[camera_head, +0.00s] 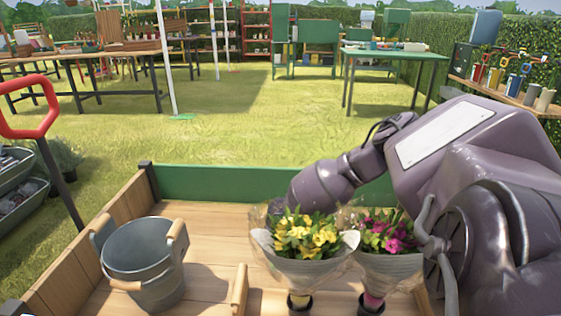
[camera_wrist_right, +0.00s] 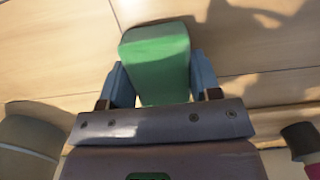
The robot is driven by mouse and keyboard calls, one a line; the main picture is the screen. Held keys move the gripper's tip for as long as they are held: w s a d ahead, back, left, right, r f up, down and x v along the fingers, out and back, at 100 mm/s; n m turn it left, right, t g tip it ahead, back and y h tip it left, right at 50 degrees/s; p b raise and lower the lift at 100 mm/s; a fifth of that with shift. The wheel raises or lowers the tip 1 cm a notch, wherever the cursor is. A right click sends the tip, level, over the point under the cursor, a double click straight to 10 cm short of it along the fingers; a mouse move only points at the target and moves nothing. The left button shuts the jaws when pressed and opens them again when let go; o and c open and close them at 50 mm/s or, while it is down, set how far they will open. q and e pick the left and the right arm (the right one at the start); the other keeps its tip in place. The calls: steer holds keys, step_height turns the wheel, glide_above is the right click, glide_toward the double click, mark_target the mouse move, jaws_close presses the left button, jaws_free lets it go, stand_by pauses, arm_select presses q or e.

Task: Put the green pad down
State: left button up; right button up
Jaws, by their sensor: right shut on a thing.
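The green pad (camera_wrist_right: 156,52) is a small block with rounded edges in the right wrist view. My right gripper (camera_wrist_right: 160,78) is shut on it, with one blue-grey finger on each side. Pale wooden boards lie behind the pad; I cannot tell whether it touches them. In the head view my right arm reaches down behind the yellow bouquet, which hides the gripper and the pad. My left gripper is not in view.
The wooden wagon bed has a green end board (camera_head: 215,184). A metal bucket (camera_head: 145,262) stands at left. A yellow bouquet (camera_head: 306,245) and a pink bouquet (camera_head: 387,245) stand in front of my right arm. Bare boards (camera_head: 215,225) lie between bucket and bouquets.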

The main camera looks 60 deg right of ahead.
steer(key=o, duration=1.1)
